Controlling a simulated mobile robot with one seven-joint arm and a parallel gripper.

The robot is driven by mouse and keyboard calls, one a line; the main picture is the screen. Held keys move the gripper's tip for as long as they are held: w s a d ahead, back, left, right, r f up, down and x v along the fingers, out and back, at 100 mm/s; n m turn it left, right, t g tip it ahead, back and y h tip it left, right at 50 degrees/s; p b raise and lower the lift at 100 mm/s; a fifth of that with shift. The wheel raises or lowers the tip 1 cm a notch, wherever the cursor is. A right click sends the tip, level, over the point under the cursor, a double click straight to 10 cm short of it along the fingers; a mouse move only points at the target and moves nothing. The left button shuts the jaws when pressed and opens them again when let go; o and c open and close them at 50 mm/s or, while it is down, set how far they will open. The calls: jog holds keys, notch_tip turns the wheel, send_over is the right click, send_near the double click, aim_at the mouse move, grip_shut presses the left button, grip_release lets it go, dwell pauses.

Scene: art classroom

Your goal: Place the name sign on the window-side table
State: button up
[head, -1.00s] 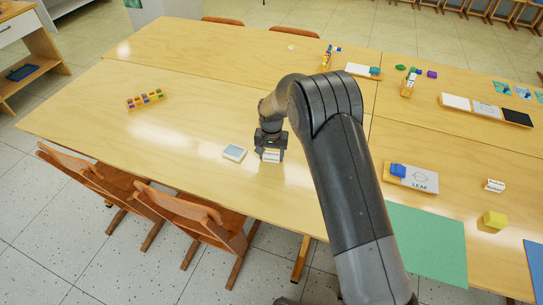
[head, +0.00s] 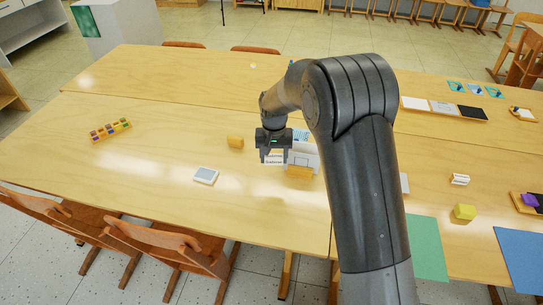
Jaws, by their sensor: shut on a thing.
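My gripper (head: 273,152) hangs pointing down over the near left table, shut on a small white name sign (head: 274,160). The lettering on the sign is too small to read. I cannot tell whether its lower edge touches the tabletop. The sign is just left of a white card in a wooden stand. The wooden table (head: 130,155) spans the left and middle of the view. Another small white sign with dark lettering (head: 459,180) stands on the right-hand table (head: 430,195). No window shows, so I cannot tell which table is window-side.
A wooden stand (head: 300,172) with cards is close right of the gripper. An orange block (head: 235,142) and a small grey-white tablet (head: 205,175) lie left of it. A tray of coloured pieces (head: 110,130) is farther left. Chairs (head: 165,245) line the near edge. The left tabletop has free room.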

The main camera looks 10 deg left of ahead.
jog(key=shift+d+r, duration=0.2)
jog(key=shift+d, duration=0.2)
notch_tip(320, 180, up, 6)
jog(key=shift+w+d+f, duration=0.1)
jog(key=shift+w+f, duration=0.05)
jog(key=shift+f, duration=0.05)
jog(key=w+d, duration=0.3)
jog(key=d, duration=0.7)
jog(key=w+d+m, duration=0.1)
jog(key=w+d, duration=0.2)
jog(key=d, duration=0.7)
jog(key=w+d, duration=0.4)
jog(key=d, duration=0.5)
jog(key=s+d, duration=0.3)
jog(key=d, duration=0.9)
jog(key=s+d+m, duration=0.1)
jog(key=s+d, duration=0.2)
jog(key=d, duration=0.9)
jog(key=s+d, duration=0.3)
jog(key=d, duration=0.9)
send_over(436, 185)
notch_tip(436, 185, down, 12)
jog(key=shift+f, duration=2.2)
